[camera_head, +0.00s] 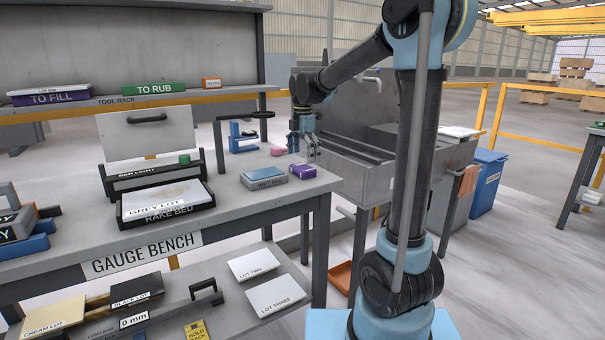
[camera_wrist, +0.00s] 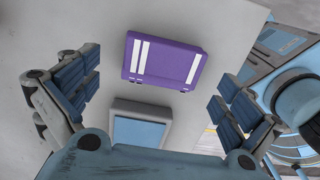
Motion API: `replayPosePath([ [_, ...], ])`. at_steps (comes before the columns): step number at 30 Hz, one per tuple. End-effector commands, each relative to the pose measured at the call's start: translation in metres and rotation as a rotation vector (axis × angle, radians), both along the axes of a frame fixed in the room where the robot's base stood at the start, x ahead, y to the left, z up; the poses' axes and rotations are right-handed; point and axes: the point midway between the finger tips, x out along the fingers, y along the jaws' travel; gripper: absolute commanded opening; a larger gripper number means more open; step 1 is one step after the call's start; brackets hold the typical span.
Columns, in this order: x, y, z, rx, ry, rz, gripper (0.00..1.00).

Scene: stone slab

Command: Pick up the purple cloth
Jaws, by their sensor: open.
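The purple cloth (camera_head: 302,171) is a small folded block lying on the gauge bench (camera_head: 240,215) near its right end. In the wrist view the purple cloth (camera_wrist: 163,60) has white stripes and lies flat between and beyond my fingers. My gripper (camera_head: 303,148) is above and just behind the cloth in the head view, apart from it. In the wrist view my gripper (camera_wrist: 155,95) is open and empty, with one set of blue finger pads on each side.
A grey and blue pad labelled WET PAD (camera_head: 264,178) lies just left of the cloth. A pink piece (camera_head: 278,151) and a blue stand (camera_head: 242,142) are behind it. The rake bed (camera_head: 165,207) is further left. A grey basin (camera_head: 350,165) stands beyond the bench's right end.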

Motion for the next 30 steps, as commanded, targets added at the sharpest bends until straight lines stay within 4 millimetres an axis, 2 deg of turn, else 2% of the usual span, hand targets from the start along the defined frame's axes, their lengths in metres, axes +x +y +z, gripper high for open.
replayPosePath([
  [3, -0.003, 0.002, -0.017, 0.000, 0.000, 0.001, 1.00],
  [9, -0.002, 0.002, -0.036, 0.000, 0.000, 0.000, 1.00],
  [18, -0.002, 0.001, -0.039, 0.000, 0.000, 0.000, 1.00],
  [23, -0.002, 0.001, -0.039, 0.000, 0.000, 0.000, 0.64],
  [24, -0.002, 0.001, -0.039, 0.000, 0.000, 0.000, 0.60],
  [30, -0.002, 0.001, -0.039, 0.000, 0.000, 0.000, 0.59],
])
